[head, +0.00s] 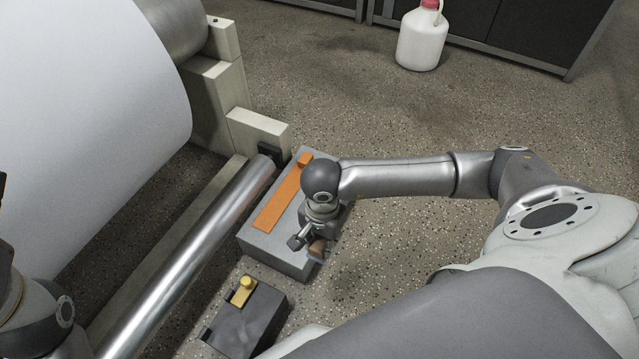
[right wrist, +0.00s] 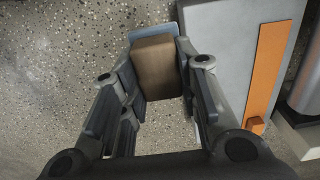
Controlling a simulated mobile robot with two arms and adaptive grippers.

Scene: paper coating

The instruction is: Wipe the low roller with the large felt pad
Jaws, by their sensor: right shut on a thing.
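The low roller (head: 190,265) is a shiny metal cylinder slanting from the lower left toward a pale end bracket in the head view. My right gripper (head: 308,242) is to the right of the roller, apart from it, by the grey box. It is shut on a brown block with a blue-grey slab behind it, which looks like the felt pad (right wrist: 154,68); the block sits between the fingers (right wrist: 162,85) in the right wrist view. The pad is mostly hidden in the head view. Part of my left arm shows at the lower left; its gripper fingers are not visible.
A large white paper roll (head: 80,120) fills the left. A grey box (head: 275,250) with an orange strip (head: 280,200) stands beside the roller. A dark box (head: 250,325) with a yellow knobbed piece (head: 243,291) is nearer. A white jug (head: 420,40) stands farther back.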

